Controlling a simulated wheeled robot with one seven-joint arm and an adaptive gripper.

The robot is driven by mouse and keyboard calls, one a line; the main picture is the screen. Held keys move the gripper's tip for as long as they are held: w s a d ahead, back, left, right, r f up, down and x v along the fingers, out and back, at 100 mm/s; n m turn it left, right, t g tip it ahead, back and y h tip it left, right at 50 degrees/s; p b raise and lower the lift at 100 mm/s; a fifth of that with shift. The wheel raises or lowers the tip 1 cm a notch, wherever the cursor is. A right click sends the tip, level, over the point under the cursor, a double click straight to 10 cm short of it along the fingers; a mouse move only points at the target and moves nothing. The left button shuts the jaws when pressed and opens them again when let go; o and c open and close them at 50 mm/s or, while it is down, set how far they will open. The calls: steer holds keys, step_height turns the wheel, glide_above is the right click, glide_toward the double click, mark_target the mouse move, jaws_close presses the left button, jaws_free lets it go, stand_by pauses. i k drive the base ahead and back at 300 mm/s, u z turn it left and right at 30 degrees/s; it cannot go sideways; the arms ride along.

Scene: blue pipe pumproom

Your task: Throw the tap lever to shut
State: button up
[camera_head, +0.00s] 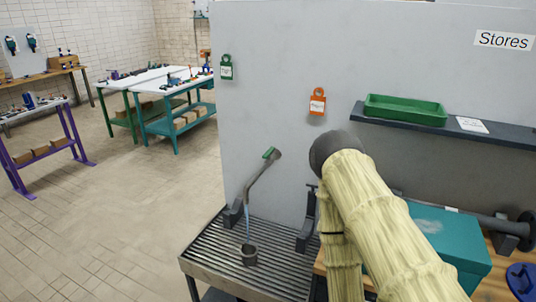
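The tap (238,209) stands at the back edge of a slatted metal drain grate, against the grey panel. Its grey lever (258,178) slants up and to the right, with a green piece at its upper end (271,153). A thin bluish stream of water (247,222) runs down below the lever towards a small grey cup (250,255) on the grate. My pale-sleeved arm bends in front of the panel to the right of the tap, apart from the lever in the picture. My gripper does not show.
A dark bracket (307,222) stands right of the tap. A teal box (440,248) and a dark pipe with a flange (525,232) are at right. A shelf (465,138) with a green tray (405,108) juts from the panel. The tiled floor at left is open.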

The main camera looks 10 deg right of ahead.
mark_target(267, 154)
steer(key=u, duration=3.1)
steer(key=k, duration=1.05)
steer(key=z, duration=1.75)
steer(key=i, duration=0.5)
steer(key=z, duration=0.25)
